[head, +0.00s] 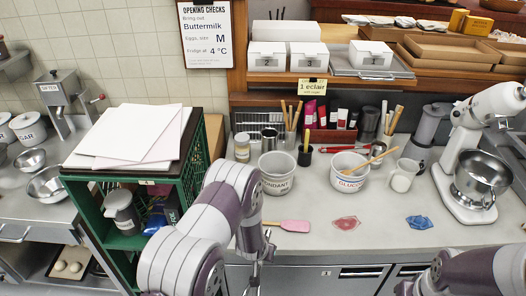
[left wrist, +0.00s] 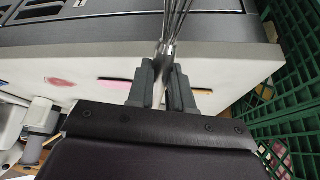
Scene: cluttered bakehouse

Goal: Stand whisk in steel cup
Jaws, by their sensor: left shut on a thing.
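My left gripper (left wrist: 162,75) is shut on the whisk (left wrist: 178,20), whose steel wires stick out beyond the fingers in the left wrist view. In the head view this gripper (head: 268,243) is at the counter's front edge, partly hidden by my own arm. A steel cup (head: 269,139) stands at the back of the counter, between a glass jar and the wooden-handled tools, well apart from the whisk. My right arm shows at the lower right of the head view; its fingers cannot be made out.
A fondant tub (head: 277,182) and a glucose tub (head: 349,181) stand in front of the back row. A pink spatula (head: 293,226) lies near the front edge. A green crate (head: 190,160) is at left, a stand mixer (head: 478,180) at right. The front middle counter is mostly clear.

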